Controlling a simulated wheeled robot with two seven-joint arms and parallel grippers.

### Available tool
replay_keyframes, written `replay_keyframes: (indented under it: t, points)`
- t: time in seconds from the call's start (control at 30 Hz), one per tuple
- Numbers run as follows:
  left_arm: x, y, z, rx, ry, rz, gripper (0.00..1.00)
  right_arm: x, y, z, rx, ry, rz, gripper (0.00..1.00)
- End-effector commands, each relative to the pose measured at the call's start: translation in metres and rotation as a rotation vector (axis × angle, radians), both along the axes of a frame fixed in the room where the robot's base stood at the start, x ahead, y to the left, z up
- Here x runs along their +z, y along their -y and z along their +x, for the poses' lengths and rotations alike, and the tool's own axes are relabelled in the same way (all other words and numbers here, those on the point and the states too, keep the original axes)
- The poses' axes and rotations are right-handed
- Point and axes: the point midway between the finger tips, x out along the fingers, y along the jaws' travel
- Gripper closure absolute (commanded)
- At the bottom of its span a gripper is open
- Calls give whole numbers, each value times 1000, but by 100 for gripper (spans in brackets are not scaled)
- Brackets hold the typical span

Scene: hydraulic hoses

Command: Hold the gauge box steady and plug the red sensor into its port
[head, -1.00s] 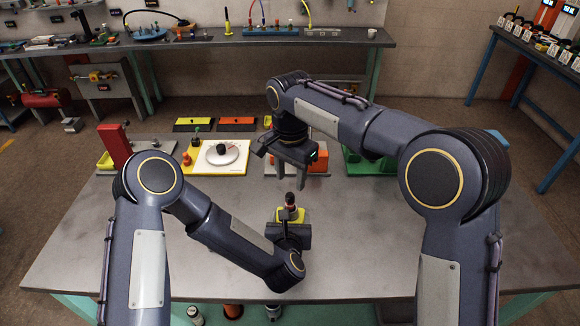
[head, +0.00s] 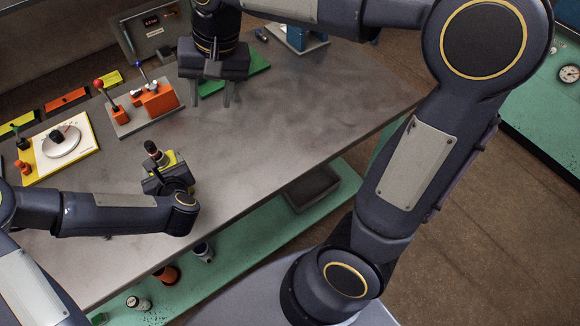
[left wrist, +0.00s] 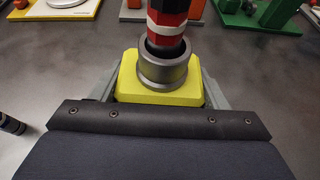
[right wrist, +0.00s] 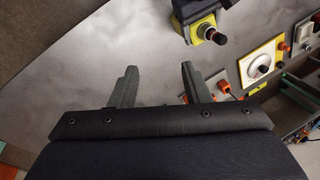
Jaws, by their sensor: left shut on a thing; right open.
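The yellow gauge box (head: 171,159) is above the front part of the grey table, with a round grey metal port (left wrist: 163,72) on top. My left gripper (head: 167,178) is shut on the box, one finger along each side in the left wrist view. The red sensor (left wrist: 167,20), with white and dark bands, stands upright with its lower end inside the port's collar; how deep is hidden. Its dark top shows in the head view (head: 152,149). My right gripper (head: 213,98) is open and empty, apart from the box, over the table to its upper right.
Behind stand a white-and-yellow dial board (head: 62,146), an orange lever unit (head: 155,99) and a green board (head: 245,76) beyond my right gripper. A small dark cylinder (left wrist: 11,124) lies on the table. The table's right half (head: 310,105) is mostly clear.

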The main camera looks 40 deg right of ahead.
Motion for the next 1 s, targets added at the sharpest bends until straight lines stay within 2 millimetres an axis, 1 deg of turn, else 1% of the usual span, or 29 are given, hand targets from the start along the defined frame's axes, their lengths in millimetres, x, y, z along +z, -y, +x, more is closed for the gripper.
replay_keyframes:
  t: [0.03, 0.1, 0.17, 0.2, 0.3, 0.4, 0.5, 0.6, 0.7, 1.0]
  points:
    - [-9, -2, -4, -1, -25, 8, 64, 0, 17, -20, 14, 35, 19, 57]
    - [-10, -2, -4, -1, -25, 8, 64, -3, 33, -46, 46, 84, 40, 57]
    - [-10, -2, -4, -1, -25, 8, 64, -8, 43, -68, 74, 129, 53, 57]
    - [-10, -2, -4, -1, -25, 8, 64, -12, 49, -83, 89, 160, 58, 57]
    - [-10, -2, -4, -1, -25, 8, 64, -25, 59, -117, 125, 237, 64, 57]
    - [-9, -2, -4, -1, -25, 8, 64, -41, 62, -146, 157, 307, 58, 57]
    - [-9, -2, -4, -1, -25, 8, 64, -56, 62, -168, 179, 362, 45, 57]
    - [-9, -2, -4, -1, -26, 8, 64, -67, 60, -181, 196, 401, 34, 57]
    - [-9, -2, -4, -1, -25, 8, 64, -74, 59, -187, 206, 423, 25, 57]
    - [-9, -2, -4, -1, -26, 8, 64, -77, 58, -190, 211, 430, 23, 57]
